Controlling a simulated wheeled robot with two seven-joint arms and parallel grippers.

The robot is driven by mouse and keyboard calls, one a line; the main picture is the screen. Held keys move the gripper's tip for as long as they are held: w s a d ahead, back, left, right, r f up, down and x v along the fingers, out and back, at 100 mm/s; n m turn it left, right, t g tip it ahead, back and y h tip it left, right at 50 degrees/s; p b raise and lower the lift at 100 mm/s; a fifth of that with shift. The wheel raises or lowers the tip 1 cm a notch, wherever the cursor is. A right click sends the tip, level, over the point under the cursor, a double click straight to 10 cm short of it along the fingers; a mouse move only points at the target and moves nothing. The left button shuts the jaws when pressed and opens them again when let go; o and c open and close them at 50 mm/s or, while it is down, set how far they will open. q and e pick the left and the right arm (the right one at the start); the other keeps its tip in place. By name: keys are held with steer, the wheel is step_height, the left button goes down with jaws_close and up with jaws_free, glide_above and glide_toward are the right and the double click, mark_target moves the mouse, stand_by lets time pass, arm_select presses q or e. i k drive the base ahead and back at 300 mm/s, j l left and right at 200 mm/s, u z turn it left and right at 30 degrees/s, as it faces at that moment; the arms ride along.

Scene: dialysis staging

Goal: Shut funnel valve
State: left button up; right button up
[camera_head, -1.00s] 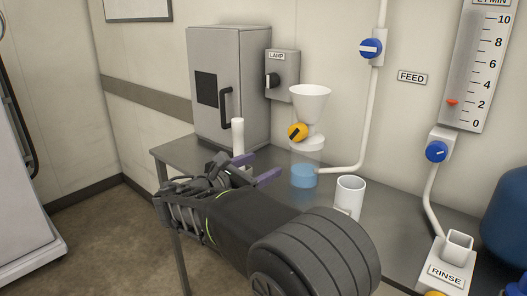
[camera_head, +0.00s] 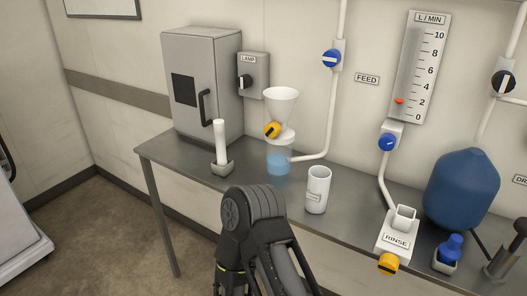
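The white funnel (camera_head: 281,104) stands at the back of the steel table. Its valve is a yellow round knob (camera_head: 272,129) on the funnel's neck with a dark diagonal mark. Below it a clear vessel (camera_head: 279,160) holds blue liquid. One of my arms shows as a dark, bent link at the bottom centre, in front of the table. Its gripper is below or outside the picture. No gripper fingers show, and nothing touches the knob.
A white cylinder stands upright in a holder (camera_head: 221,169) left of the funnel. A white cup (camera_head: 317,189) stands to its right. A grey cabinet (camera_head: 208,85) stands behind left. The rinse block (camera_head: 397,232), blue tank (camera_head: 461,190) and blue-capped bottle (camera_head: 450,250) are at right.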

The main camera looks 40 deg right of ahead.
mark_target(272, 130)
steer(key=z, duration=0.65)
steer(key=i+j+z, duration=0.1)
steer(key=z, duration=0.35)
steer(key=i+j+z, duration=0.1)
steer(key=z, duration=0.3)
steer(key=j+z, duration=0.2)
steer(key=z, duration=0.25)
steer(key=j+z, duration=0.2)
steer(key=z, duration=0.2)
steer(key=j+z, duration=0.2)
steer(key=z, duration=0.25)
steer(key=j+z, duration=0.25)
steer(key=z, duration=0.2)
steer(key=k+j+z, duration=0.15)
steer(key=j, duration=0.35)
steer(key=k+j+z, duration=0.2)
steer(key=j, duration=0.25)
steer(key=k+j+z, duration=0.15)
steer(key=j, duration=0.3)
steer(key=k+j+z, duration=0.35)
steer(key=k+j, duration=0.25)
steer(key=j, duration=0.2)
